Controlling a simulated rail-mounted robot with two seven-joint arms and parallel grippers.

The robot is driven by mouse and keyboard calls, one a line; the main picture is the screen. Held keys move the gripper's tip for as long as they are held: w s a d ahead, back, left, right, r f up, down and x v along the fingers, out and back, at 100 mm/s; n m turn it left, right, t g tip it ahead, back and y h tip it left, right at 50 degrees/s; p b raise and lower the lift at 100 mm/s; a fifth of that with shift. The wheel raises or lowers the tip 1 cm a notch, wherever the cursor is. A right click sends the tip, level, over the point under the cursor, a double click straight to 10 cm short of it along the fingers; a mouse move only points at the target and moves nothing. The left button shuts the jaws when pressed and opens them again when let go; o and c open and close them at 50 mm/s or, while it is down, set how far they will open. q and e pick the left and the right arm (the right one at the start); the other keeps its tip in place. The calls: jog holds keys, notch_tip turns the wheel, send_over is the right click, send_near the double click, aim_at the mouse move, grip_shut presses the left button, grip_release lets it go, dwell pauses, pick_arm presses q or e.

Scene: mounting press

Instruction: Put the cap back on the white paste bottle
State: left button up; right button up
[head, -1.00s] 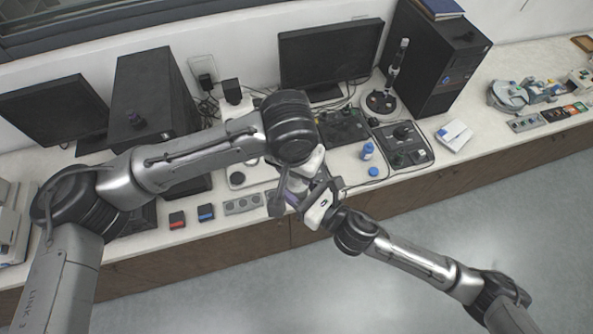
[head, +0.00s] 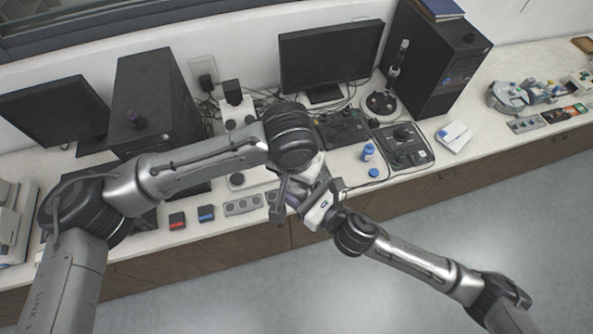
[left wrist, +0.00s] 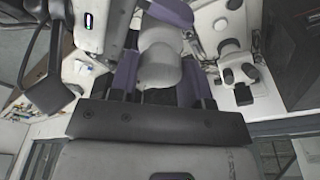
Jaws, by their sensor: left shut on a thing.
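The white paste bottle (left wrist: 158,65), pale and rounded, is between the purple fingers of my left gripper (left wrist: 160,88) in the left wrist view. My left gripper is shut on it. In the head view the bottle is mostly hidden by the wrists, and my left gripper (head: 302,188) is over the counter's front edge. My right gripper (head: 297,200) is close against it from the lower right; its jaw opening is hidden. In the left wrist view a purple finger crosses near the bottle's far end. I cannot make out a cap on the bottle or in my right gripper.
A blue bottle (head: 367,152) and a flat blue disc (head: 373,173) are on the counter right of the grippers. A black control box (head: 404,146) stands beyond them. Red (head: 177,220) and blue (head: 206,213) blocks lie near the front edge. The floor in front is clear.

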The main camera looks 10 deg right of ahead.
pick_arm(q)
jog(key=shift+f, duration=0.5)
dwell(0.3)
